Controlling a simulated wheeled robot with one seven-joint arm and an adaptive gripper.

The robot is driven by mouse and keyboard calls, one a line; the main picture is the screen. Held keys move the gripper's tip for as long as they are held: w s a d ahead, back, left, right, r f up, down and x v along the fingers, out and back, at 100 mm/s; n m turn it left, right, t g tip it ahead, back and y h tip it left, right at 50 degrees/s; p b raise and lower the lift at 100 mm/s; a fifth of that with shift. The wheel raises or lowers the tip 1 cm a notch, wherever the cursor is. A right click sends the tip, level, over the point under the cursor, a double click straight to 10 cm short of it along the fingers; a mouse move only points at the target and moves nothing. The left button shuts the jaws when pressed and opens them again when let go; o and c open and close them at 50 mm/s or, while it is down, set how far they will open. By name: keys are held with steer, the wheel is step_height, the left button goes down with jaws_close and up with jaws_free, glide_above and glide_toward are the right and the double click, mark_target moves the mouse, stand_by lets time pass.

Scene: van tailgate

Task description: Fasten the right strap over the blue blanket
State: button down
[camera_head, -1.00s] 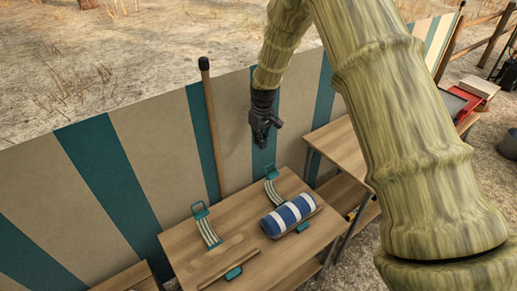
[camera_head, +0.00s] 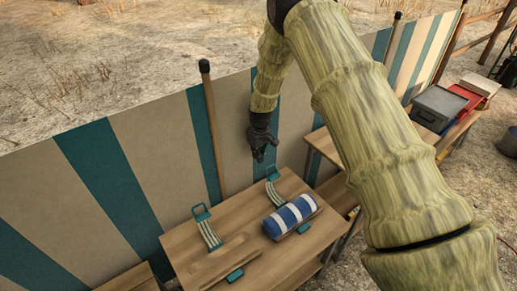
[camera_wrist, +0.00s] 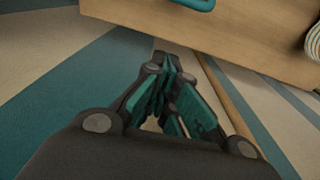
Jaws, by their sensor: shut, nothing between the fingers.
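The blue blanket (camera_head: 290,216), rolled and banded with white, lies on the right part of the wooden table (camera_head: 190,262). The right strap (camera_head: 273,193), striped white and green with a teal buckle frame at its end, lies behind the blanket and not over it. A teal catch (camera_head: 303,228) shows at the blanket's front side. My gripper (camera_head: 260,157) is shut and empty, above and behind the right strap's buckle, near the striped panel. In the wrist view its fingers (camera_wrist: 172,90) are together. Part of a striped strap (camera_wrist: 314,42) shows at that view's right edge.
A left strap (camera_head: 208,230) with a raised teal buckle lies on the table, with a wooden bar (camera_head: 222,262) and another teal catch (camera_head: 235,275) before it. The striped panel (camera_head: 110,170) and a post (camera_head: 212,130) stand behind. A second table with a grey box (camera_head: 438,107) is at the right.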

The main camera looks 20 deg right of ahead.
steer(key=shift+s+d+r+p, duration=0.1)
steer(key=shift+s+d+p, duration=0.15)
steer(key=shift+s, duration=0.35)
steer(key=shift+s+d+r+p, duration=0.15)
steer(key=shift+s+d+p, duration=0.05)
steer(key=shift+s, duration=0.4)
steer(key=shift+s+d+r+p, duration=0.1)
steer(key=shift+s+d+p, duration=0.15)
steer(key=shift+s, duration=0.35)
steer(key=shift+s+a+r, duration=0.1)
